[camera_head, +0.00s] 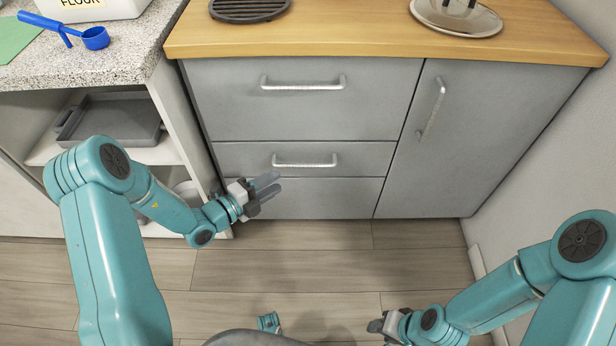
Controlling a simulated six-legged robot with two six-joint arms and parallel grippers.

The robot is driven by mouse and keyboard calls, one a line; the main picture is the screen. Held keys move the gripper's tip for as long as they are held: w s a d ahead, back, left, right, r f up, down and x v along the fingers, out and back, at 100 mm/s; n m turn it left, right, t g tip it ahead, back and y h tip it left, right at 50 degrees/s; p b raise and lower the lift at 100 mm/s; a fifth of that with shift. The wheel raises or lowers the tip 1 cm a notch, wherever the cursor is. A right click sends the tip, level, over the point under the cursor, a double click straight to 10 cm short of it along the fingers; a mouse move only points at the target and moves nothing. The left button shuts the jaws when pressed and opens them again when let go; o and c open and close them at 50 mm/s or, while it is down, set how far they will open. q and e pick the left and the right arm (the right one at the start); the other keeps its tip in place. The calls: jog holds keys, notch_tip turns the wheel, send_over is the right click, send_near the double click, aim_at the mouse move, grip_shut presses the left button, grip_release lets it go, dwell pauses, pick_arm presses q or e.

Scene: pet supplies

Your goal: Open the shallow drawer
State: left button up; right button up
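The shallow drawer (360,158) is the narrow grey middle front in the left part of the cabinet, and it is closed. Its silver bar handle (305,162) runs horizontally. My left gripper (270,186) is in front of the lower left of this drawer, below and left of the handle and apart from it. Its two fingers point right, with a gap between them and nothing held. My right gripper (376,326) is low over the floor, far from the drawer. Its fingers are small and partly hidden, so their opening is unclear.
A deeper drawer (300,115) is above, another front (330,200) below, and a door (480,135) at right, all closed. The wooden top (360,35) overhangs them. At left, a stone counter (110,60) stands over open shelves holding a grey tray (115,118). The floor in front is clear.

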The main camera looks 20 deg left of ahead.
pick_arm(q)
jog(key=b, duration=0.2)
send_near(304, 166)
jog(key=shift+n+y, duration=0.4)
jog(key=b+x, duration=0.4)
jog(key=x, duration=0.6)
jog(key=shift+w+d+f+b, duration=0.1)
jog(key=shift+w+d+b, duration=0.05)
jog(key=shift+d+b, duration=0.15)
pick_arm(e)
notch_tip(304, 166, down, 8)
jog(key=shift+w+d, duration=0.15)
jog(key=shift+d, duration=0.1)
pick_arm(q)
jog(key=shift+a, duration=0.1)
grip_shut()
